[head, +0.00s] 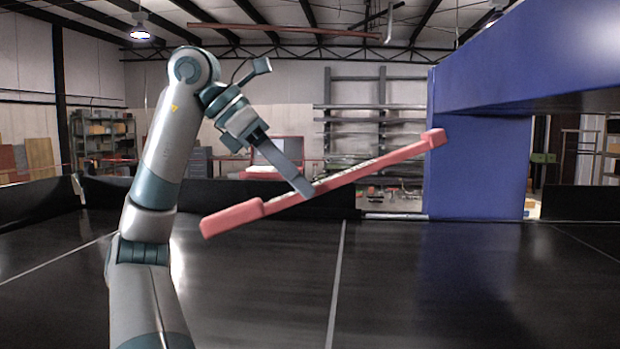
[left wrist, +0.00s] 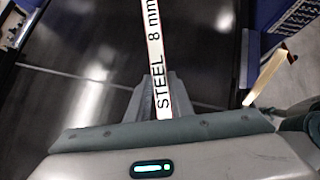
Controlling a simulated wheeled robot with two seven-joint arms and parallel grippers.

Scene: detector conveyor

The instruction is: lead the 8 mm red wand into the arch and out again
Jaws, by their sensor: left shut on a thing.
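The red wand (head: 350,178) is held tilted, its thick handle end low at the left and its tip high at the right. My left gripper (head: 306,190) is shut on it near the middle. In the left wrist view the wand's white label (left wrist: 156,50) reads "STEEL 8 mm" and runs up between the fingers (left wrist: 160,100). The blue arch (head: 480,165) stands at the right, with a pillar and a thick beam across the top. The wand's tip overlaps the pillar's left edge in the head view; I cannot tell the depth gap. My right gripper is out of view.
A black conveyor belt (head: 270,285) with pale lines fills the foreground, with low dark side walls (head: 300,198) behind it. Shelving (head: 375,110) stands far back. The belt surface in view is bare.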

